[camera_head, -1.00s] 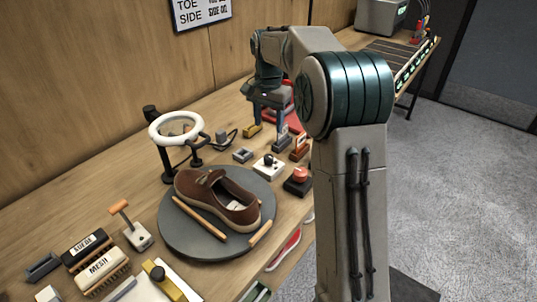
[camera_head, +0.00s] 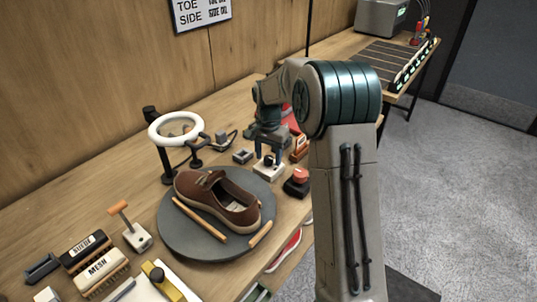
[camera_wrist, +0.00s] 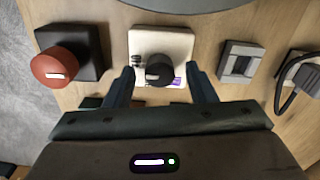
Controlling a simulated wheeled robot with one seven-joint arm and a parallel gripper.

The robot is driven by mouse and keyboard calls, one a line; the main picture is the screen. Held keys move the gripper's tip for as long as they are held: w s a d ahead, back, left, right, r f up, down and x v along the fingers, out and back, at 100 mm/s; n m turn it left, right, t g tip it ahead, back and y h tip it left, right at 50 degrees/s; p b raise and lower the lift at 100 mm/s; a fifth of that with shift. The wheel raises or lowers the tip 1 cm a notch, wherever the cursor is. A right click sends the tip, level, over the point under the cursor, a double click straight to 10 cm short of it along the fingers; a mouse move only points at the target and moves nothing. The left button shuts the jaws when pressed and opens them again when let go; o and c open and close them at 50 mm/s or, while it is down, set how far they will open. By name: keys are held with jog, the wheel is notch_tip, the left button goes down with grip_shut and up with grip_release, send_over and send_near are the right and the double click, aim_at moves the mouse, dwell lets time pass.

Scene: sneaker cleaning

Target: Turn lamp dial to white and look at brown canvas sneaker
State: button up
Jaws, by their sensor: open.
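The lamp dial is a dark round knob (camera_wrist: 159,70) on a white base plate (camera_wrist: 170,42), seen in the wrist view between my fingers. In the head view the white base (camera_head: 268,170) stands right of the turntable, with my gripper (camera_head: 269,152) above it. My gripper (camera_wrist: 160,80) is open, with one finger on each side of the knob and gaps showing. The brown sneaker (camera_head: 204,198) lies on the round grey turntable (camera_head: 176,240). The white ring lamp (camera_head: 157,136) stands behind it. The dial's setting cannot be made out.
A red button on a dark base (camera_wrist: 60,68) is left of the dial in the wrist view, and a grey switch block (camera_wrist: 240,62) is right of it. Brushes (camera_head: 97,276) lie at the head view's front left.

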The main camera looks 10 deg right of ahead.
jog(key=c, duration=1)
jog(key=shift+n, duration=0.3)
jog(key=n+p, duration=0.1)
jog(key=n, duration=0.4)
jog(key=shift+r, duration=0.1)
jog(key=n+p, duration=0.1)
jog(key=n, duration=0.5)
jog(key=o, duration=1)
